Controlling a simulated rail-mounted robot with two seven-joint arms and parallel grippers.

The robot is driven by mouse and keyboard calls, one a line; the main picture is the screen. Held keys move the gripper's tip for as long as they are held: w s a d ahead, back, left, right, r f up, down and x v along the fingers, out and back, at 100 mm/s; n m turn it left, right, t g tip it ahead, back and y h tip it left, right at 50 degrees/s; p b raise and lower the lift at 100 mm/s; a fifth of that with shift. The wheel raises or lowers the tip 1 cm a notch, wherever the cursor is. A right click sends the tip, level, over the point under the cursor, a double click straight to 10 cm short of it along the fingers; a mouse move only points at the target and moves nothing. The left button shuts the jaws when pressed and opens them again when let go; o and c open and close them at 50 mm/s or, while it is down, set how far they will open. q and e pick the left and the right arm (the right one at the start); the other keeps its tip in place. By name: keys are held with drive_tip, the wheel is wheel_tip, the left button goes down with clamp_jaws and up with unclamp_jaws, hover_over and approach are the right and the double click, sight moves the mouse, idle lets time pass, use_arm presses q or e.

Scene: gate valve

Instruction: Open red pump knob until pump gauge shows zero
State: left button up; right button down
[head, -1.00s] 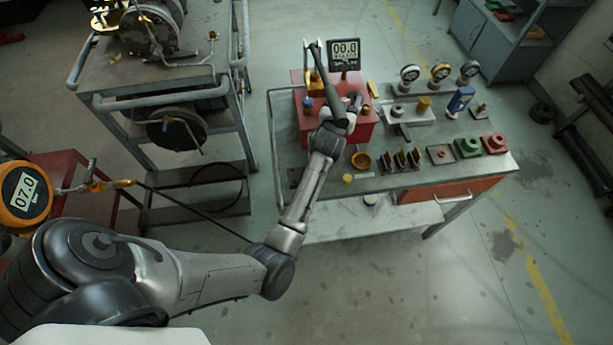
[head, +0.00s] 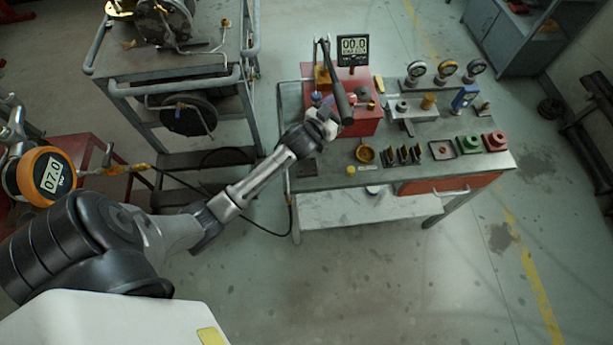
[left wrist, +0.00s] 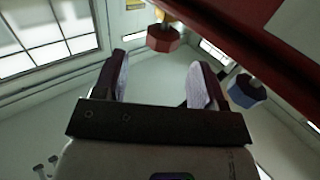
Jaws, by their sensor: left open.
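The pump is a red box (head: 366,126) on the bench, with a long dark lever (head: 337,85) over it. Its gauge (head: 353,50) stands at the back and reads 00.0. The red knob (left wrist: 163,38) shows in the left wrist view, just above and beyond the fingertips; I cannot pick it out surely in the head view. A blue knob (left wrist: 246,91) is to the right of the fingers, and also shows in the head view (head: 316,97). My left gripper (left wrist: 158,62) is open and empty, apart from both knobs; in the head view it is by the pump's front left (head: 322,121).
An orange-rimmed gauge (head: 52,175) at the left reads 07.0. A grey cart (head: 165,92) stands left of the bench. The floor in front is clear.

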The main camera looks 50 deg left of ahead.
use_arm(q)
drive_tip(key=s+d+f+g, duration=0.1)
drive_tip(key=s, duration=0.3)
drive_tip(key=s+d+f+g+b, duration=0.1)
drive_tip(key=s+d+f, duration=0.1)
drive_tip(key=s, duration=0.2)
drive_tip(key=s+d+f+g, duration=0.1)
drive_tip(key=s+d+f, duration=0.1)
drive_tip(key=s, duration=0.2)
drive_tip(key=shift+s+f, duration=0.2)
drive_tip(key=shift+s, duration=0.1)
drive_tip(key=s+d+f+m+g+h+b, duration=0.1)
drive_tip(key=s+d+f+g+b, duration=0.2)
drive_tip(key=s+d+f+g, duration=0.2)
drive_tip(key=shift+s+d, duration=0.6)
drive_tip(key=shift+s, duration=0.95)
